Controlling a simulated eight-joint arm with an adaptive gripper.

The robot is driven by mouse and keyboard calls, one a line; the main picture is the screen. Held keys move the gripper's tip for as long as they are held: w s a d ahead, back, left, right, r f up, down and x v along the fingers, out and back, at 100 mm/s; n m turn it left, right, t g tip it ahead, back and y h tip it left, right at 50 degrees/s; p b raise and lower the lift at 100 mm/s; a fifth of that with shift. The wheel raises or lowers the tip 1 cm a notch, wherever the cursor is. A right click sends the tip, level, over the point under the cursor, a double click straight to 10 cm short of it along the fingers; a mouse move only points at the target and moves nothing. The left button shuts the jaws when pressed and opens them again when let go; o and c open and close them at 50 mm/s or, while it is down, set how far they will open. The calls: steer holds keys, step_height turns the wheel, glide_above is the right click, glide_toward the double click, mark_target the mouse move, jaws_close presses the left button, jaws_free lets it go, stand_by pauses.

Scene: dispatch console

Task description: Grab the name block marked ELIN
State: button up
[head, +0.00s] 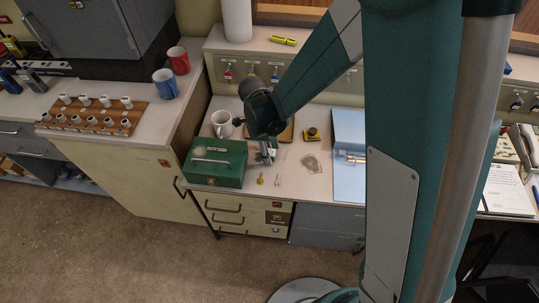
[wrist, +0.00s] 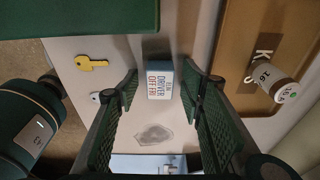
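My gripper (head: 265,157) is over the desk just right of the green box, pointing down. In the wrist view its two green fingers (wrist: 160,82) are apart, with nothing gripped. A small white block with a blue edge (wrist: 160,79) lies between the fingertips, with a gap on both sides. Its lettering seems to read DRIVER and OFF; I cannot make out ELIN on it. I cannot tell how far the tips are above it. In the head view the block is hard to tell from the gripper.
The green box (head: 232,165) stands close left of my gripper. A brown tray (wrist: 229,55) with a white cylinder (wrist: 265,78) is close on the wrist view's right.

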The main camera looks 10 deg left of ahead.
steer(key=shift+c, duration=0.2)
stand_by(0.3)
steer(key=c, duration=0.9)
steer(key=shift+r+p, duration=1.15)
steer(key=shift+r, duration=3.85)
